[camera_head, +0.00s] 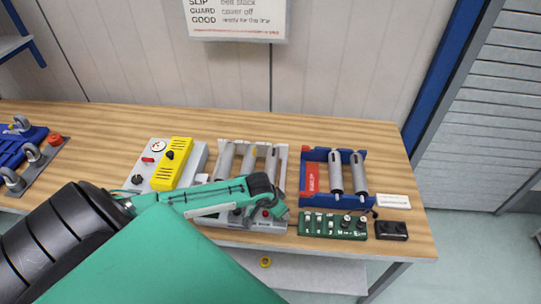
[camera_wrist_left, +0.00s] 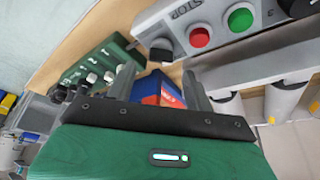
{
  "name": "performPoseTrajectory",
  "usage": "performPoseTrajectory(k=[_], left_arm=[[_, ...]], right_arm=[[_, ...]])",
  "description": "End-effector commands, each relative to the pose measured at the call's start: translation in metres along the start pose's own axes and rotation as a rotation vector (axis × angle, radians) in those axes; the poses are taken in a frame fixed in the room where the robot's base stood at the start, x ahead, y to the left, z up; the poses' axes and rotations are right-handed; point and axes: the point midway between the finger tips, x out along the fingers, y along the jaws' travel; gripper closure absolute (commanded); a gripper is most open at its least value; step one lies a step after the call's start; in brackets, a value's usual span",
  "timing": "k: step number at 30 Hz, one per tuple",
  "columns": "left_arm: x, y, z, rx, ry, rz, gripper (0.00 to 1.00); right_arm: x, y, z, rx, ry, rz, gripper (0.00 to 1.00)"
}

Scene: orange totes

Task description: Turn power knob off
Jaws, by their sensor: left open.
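In the wrist view a grey control panel (camera_wrist_left: 215,50) has a red button (camera_wrist_left: 199,37), a green button (camera_wrist_left: 240,19) and a black knob (camera_wrist_left: 298,8), cut by the top edge. A smaller black knob (camera_wrist_left: 162,48) sits at its near end. Which one is the power knob I cannot tell. My left gripper (camera_head: 277,208) hangs over the front of the middle roller unit (camera_head: 282,165) and hides part of its panel. In the wrist view its two fingers (camera_wrist_left: 160,82) are apart, with nothing held between them. My right gripper is not in view.
A green switch panel (camera_head: 333,226) stands right of the gripper, before a blue-and-red roller unit (camera_head: 312,180). A black box (camera_head: 391,230) lies at the right front. A yellow-covered unit (camera_head: 172,163) stands left. The wooden bench (camera_head: 330,130) is clear behind.

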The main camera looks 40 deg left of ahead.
Motion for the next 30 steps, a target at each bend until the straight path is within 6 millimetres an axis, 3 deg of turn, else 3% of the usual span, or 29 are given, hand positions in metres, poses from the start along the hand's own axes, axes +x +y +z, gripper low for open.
performPoseTrajectory(k=[15,21,30], left_arm=[[-0.090,-0.001,0.001,0.001,0.001,-0.001,0.47],[-0.105,0.000,0.001,0.000,0.000,-0.001,0.47],[-0.107,0.000,0.000,-0.001,-0.001,0.000,0.47]], right_arm=[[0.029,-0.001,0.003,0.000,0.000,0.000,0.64],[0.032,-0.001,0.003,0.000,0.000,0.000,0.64],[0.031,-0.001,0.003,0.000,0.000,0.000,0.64]])
